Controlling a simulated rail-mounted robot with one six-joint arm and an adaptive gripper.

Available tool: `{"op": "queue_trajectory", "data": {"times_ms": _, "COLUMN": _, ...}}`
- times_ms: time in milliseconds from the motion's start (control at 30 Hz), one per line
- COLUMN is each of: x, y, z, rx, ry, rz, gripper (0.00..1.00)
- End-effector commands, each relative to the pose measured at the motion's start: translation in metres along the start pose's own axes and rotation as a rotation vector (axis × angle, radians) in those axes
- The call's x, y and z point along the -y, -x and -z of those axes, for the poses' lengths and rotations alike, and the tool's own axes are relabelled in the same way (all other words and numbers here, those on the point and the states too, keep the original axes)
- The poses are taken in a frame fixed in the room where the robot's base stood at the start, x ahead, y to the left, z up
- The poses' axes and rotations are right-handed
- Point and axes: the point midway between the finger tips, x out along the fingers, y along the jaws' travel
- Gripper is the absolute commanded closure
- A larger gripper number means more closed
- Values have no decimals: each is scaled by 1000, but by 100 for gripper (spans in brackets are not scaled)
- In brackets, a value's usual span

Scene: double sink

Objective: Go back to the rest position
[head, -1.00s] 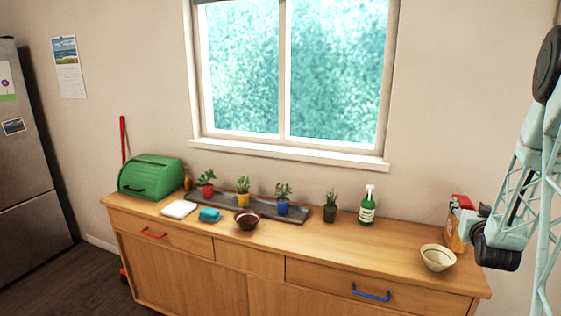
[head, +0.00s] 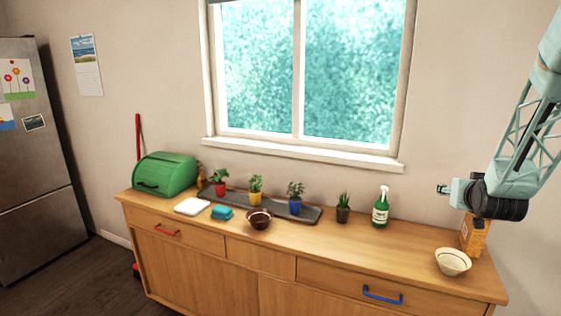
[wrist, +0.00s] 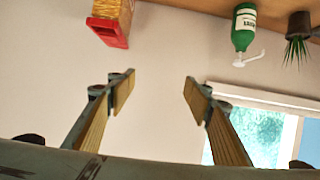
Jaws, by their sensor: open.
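My gripper (head: 443,190) is at the right in the head view, raised above the right end of the wooden sideboard (head: 230,255). It is in front of and above an orange box (head: 473,236), partly hiding it. In the wrist view my gripper (wrist: 160,82) shows two fingers spread wide apart with nothing between them. The wrist picture is upside down: the box (wrist: 110,20) and the green spray bottle (wrist: 243,28) hang from its top edge, apart from the fingers.
On the sideboard stand a cream bowl (head: 453,262), a dark bowl (head: 258,219), a small dark-potted plant (head: 343,209), a grey tray (head: 310,213) with potted plants, a blue sponge (head: 222,212) and a green bread box (head: 165,174). The air left of my gripper is clear.

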Motion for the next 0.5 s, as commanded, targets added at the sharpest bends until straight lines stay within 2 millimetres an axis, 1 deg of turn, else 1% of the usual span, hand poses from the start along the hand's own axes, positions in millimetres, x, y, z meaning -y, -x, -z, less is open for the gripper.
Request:
{"op": "queue_trajectory", "data": {"times_ms": 33, "x": 9, "y": 8, "z": 3, "rx": 11, "ry": 4, "rz": 7, "gripper": 54}}
{"op": "queue_trajectory", "data": {"times_ms": 267, "x": 39, "y": 43, "z": 8, "rx": 73, "ry": 19, "rz": 31, "gripper": 54}}
{"op": "queue_trajectory", "data": {"times_ms": 500, "x": 68, "y": 83, "z": 8, "rx": 140, "ry": 36, "rz": 57, "gripper": 54}}
